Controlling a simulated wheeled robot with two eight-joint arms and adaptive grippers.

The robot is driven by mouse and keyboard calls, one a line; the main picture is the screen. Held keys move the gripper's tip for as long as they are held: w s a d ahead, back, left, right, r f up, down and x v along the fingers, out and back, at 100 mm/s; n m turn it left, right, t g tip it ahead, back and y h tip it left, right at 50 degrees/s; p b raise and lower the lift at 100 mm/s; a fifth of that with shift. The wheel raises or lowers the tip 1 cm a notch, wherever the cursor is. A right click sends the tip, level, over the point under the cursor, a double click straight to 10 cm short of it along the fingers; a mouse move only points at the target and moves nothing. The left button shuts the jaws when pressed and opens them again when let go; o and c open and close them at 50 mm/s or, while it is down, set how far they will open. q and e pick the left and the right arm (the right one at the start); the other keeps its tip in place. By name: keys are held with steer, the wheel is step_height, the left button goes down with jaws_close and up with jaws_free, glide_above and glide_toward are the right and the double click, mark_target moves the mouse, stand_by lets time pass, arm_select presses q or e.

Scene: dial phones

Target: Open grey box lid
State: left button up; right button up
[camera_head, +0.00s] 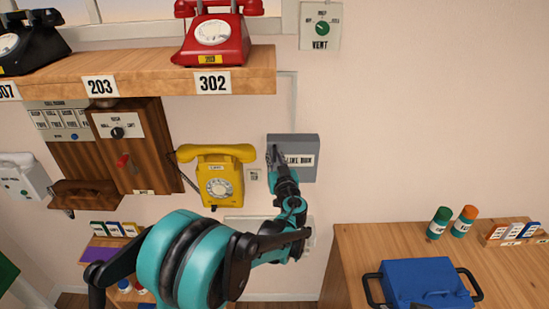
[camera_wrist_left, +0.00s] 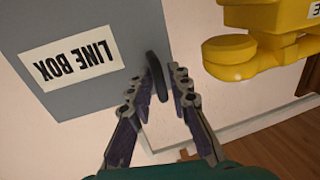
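The grey box (camera_head: 308,143), labelled LINE BOX, is fixed to the wall right of the yellow phone. Its front looks closed and flat. In the left wrist view the box (camera_wrist_left: 90,22) fills the upper left, with its label upside down. A dark, narrow handle (camera_wrist_left: 158,76) stands at its edge. My left gripper (camera_head: 274,158) is at the box's left side. In the wrist view the left gripper (camera_wrist_left: 159,74) has its fingers apart, one on each side of the handle, with small gaps seeming to show. Whether a finger touches it is unclear. My right gripper is not in view.
A yellow phone (camera_head: 222,182) hangs close left of my left gripper. A wooden shelf (camera_head: 140,84) with a red phone (camera_head: 212,38) is above. A wooden table (camera_head: 355,262) with a blue case (camera_head: 420,278) stands at lower right. The wall right of the box is bare.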

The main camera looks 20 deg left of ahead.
arm_select(q)
jaws_close()
steer(key=shift+d, duration=0.1)
